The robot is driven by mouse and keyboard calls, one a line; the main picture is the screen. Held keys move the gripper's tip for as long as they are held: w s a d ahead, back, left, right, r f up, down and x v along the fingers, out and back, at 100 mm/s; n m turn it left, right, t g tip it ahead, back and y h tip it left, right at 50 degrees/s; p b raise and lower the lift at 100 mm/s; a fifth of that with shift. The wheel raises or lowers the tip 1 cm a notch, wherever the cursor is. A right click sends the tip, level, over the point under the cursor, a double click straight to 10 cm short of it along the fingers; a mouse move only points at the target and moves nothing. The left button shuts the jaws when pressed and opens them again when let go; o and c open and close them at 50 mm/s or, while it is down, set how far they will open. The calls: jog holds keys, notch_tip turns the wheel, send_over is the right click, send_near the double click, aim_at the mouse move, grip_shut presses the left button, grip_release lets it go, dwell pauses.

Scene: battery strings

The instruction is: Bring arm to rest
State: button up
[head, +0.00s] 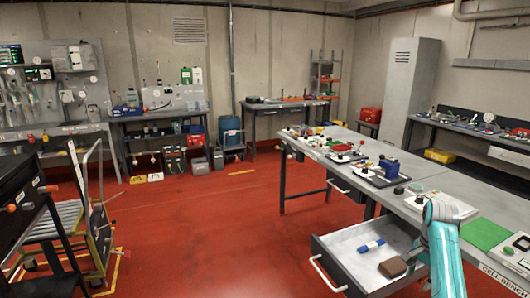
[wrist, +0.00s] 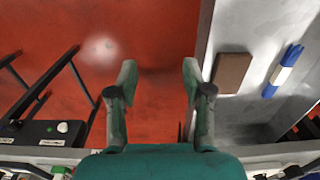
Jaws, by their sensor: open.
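My gripper (wrist: 158,80) shows in the wrist view with its two fingers spread wide and nothing between them. Red floor shows between and beyond the fingers. The open drawer (wrist: 228,25) lies just right of the right finger. In the head view my teal arm rises at the lower right, in front of the cell bench (head: 483,256); I cannot make out the gripper's fingers there. The open drawer (head: 345,240) holds a brown block (head: 393,267) and a blue and white cylinder (head: 371,246). Both also show in the wrist view, the block (wrist: 231,73) and the cylinder (wrist: 283,71).
The bench top carries a green mat (head: 485,233), trays and small parts. A yellow-railed cart (head: 97,225) stands at the left. A grey locker (head: 408,90) and several workbenches line the walls. The red floor (head: 220,225) between cart and drawer is clear.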

jog(key=s+a+f+n+t, duration=0.1)
jog(key=s+a+f, duration=0.15)
jog(key=f, duration=0.45)
jog(key=s+a+f+n+t+h, duration=0.15)
jog(key=a+f, duration=0.25)
jog(key=f, duration=0.4)
jog(key=s+a+f+n+t+y, duration=0.1)
jog(key=s+a+f, duration=0.2)
jog(key=f, duration=0.4)
jog(key=s+a+f+n+t, duration=0.1)
jog(key=s+a+f+t, duration=0.1)
jog(key=s+a+f, duration=0.45)
jog(key=s+a+f+n+t, duration=0.1)
jog(key=s+a+f+n, duration=0.15)
jog(key=s, duration=0.65)
jog(key=s+a+r+n+t, duration=0.2)
jog(key=s+a+r, duration=0.2)
jog(key=s, duration=0.6)
jog(key=s+a+r+n+t, duration=0.15)
jog(key=s+a+r, duration=0.25)
jog(key=s, duration=0.5)
jog(key=s+a+r+n+t, duration=0.1)
jog(key=s+r+t, duration=0.1)
jog(key=s+r, duration=0.5)
jog(key=s+a+r+n+t, duration=0.2)
jog(key=s+r, duration=0.5)
jog(key=r, duration=0.6)
jog(key=shift+s+r+t, duration=0.15)
jog(key=shift+r+t, duration=0.2)
jog(key=shift+t, duration=0.05)
